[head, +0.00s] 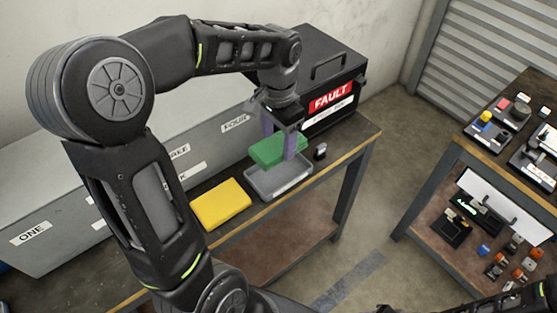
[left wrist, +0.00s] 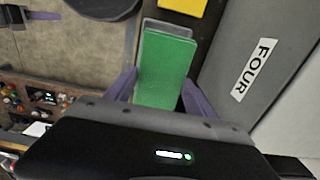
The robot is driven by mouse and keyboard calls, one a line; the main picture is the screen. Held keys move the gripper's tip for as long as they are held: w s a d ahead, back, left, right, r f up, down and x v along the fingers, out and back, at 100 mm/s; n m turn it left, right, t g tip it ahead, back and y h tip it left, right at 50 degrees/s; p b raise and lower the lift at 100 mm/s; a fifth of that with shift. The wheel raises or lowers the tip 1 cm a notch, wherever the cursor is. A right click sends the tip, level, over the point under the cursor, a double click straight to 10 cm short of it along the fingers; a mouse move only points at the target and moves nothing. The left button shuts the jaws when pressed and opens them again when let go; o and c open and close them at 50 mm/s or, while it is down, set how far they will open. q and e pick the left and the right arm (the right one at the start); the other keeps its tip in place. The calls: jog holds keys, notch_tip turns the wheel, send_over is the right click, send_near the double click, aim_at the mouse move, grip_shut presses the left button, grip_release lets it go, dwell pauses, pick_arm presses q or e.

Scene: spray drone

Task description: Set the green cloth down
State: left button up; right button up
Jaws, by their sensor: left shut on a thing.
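The green cloth (head: 270,152) is a flat folded block. My left gripper (head: 279,143) is shut on it, with one purple finger at each side. In the left wrist view the cloth (left wrist: 166,62) lies between the two fingers. It is over the back part of a shallow grey tray (head: 280,184) on the workbench; I cannot tell whether it touches the tray. The tray's rim (left wrist: 165,27) shows just past the cloth's end in the left wrist view. My right gripper does not show clearly.
A yellow cloth (head: 221,204) lies left of the tray. A small dark item (head: 320,152) stands to its right. Behind are a black box with a red FAULT label (head: 331,98) and grey labelled bins (head: 60,228). A second bench (head: 455,150) with small parts is at the right.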

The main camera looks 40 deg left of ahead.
aim_at(279, 144)
pick_arm(q)
jog(key=shift+f, duration=1.5)
notch_tip(279, 144, down, 4)
jog(key=shift+f, duration=0.1)
jog(key=shift+f+b, duration=0.45)
jog(key=shift+f, duration=0.2)
jog(key=o, duration=1.4)
jog(key=shift+r, duration=0.1)
jog(key=shift+o, duration=0.2)
jog(key=shift+w+r+p, duration=0.15)
jog(key=shift+r+p, duration=0.35)
jog(key=shift+p, duration=0.05)
notch_tip(279, 144, up, 12)
jog(key=shift+r, duration=0.1)
